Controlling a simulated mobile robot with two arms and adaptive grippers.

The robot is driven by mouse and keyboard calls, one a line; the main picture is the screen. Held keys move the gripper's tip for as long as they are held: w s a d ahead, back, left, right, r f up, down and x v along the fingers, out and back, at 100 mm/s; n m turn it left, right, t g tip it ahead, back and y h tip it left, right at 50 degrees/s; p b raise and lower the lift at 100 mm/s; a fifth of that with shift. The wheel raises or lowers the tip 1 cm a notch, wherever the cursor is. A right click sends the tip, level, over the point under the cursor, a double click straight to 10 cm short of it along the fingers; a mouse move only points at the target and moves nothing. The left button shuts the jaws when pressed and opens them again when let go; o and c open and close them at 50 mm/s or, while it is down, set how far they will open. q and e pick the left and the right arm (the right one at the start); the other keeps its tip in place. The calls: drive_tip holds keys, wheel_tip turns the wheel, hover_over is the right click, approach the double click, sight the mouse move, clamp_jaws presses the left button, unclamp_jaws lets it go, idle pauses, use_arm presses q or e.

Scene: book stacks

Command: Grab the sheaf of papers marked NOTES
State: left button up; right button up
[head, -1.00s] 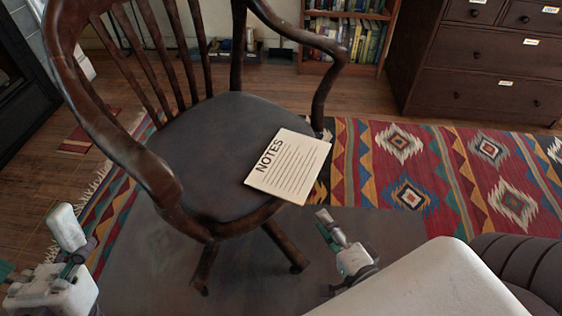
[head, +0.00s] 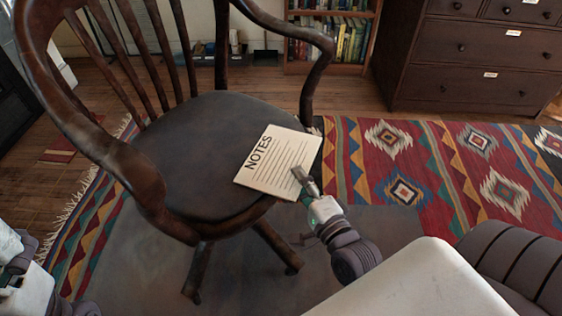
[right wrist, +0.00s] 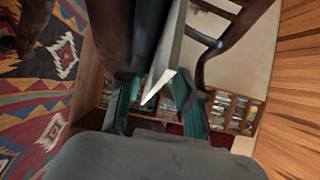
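The cream sheaf of papers marked NOTES (head: 272,160) lies on the front right of the dark chair seat (head: 190,150), with its near corner over the seat's edge. My right gripper (head: 300,174) is at the sheaf's near right edge. In the right wrist view the sheaf (right wrist: 168,60) shows edge-on, its corner between the two teal fingers of the gripper (right wrist: 156,88). The fingers look spread, with a gap around the paper. My left gripper (head: 14,264) is partly cut off at the lower left, away from the chair; its fingers are unclear.
The wooden chair's right armrest (head: 313,85) rises behind the sheaf. A patterned rug (head: 440,180) covers the floor at right. A chest of drawers (head: 470,65) and a bookcase (head: 331,40) stand at the back.

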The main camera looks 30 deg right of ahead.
sight(281, 159)
drive_tip(key=w, duration=0.3)
drive_tip(key=shift+w+d+f+b, duration=0.1)
drive_tip(key=shift+f+b, duration=0.1)
drive_tip(key=shift+b, duration=0.2)
clamp_jaws()
drive_tip(key=shift+r, duration=0.1)
